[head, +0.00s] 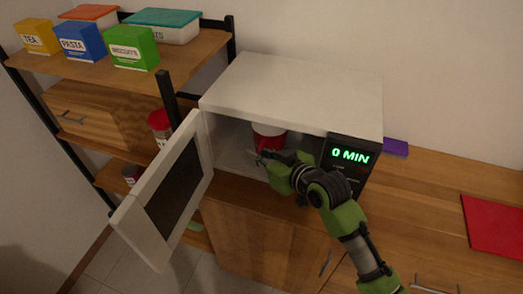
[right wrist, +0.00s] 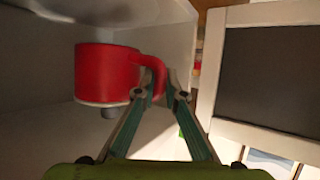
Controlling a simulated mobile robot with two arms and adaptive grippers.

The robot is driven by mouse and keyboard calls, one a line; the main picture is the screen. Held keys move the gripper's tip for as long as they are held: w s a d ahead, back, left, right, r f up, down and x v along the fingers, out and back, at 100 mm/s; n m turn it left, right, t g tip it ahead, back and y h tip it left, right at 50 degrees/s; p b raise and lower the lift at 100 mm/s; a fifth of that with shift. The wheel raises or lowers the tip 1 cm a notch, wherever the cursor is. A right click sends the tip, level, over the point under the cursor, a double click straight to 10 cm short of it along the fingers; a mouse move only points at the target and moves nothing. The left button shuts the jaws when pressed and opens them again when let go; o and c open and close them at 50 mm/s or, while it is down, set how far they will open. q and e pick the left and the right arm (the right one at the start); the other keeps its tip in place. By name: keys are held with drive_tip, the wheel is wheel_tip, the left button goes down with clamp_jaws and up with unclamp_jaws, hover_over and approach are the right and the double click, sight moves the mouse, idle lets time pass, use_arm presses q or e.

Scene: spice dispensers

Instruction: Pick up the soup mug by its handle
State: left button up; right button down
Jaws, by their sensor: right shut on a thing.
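The red soup mug (head: 266,141) is inside the open microwave, with its pale rim showing in the head view. In the right wrist view the mug (right wrist: 103,72) appears upside down, its curved handle (right wrist: 155,66) pointing to the right. My right gripper (head: 264,156) reaches in through the microwave's front opening. Its fingers (right wrist: 162,84) are shut on the handle in the right wrist view. Part of the mug is hidden by the gripper in the head view. I cannot tell whether the mug touches the surface under it. My left gripper is not in view.
The microwave (head: 300,85) has its door (head: 160,195) swung open to the left. Its display panel (head: 349,157) reads 0 MIN. A shelf with boxes (head: 134,47) stands at left. A red mat (head: 493,226) lies on the counter (head: 430,195) at right.

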drive_tip(key=s+a+b, duration=0.1)
drive_tip(key=s+a, duration=0.1)
drive_tip(key=s, duration=0.6)
drive_tip(key=s+a+b, duration=0.1)
drive_tip(key=s+a, duration=0.2)
drive_tip(key=s, duration=0.5)
drive_tip(key=shift+a+r, duration=0.15)
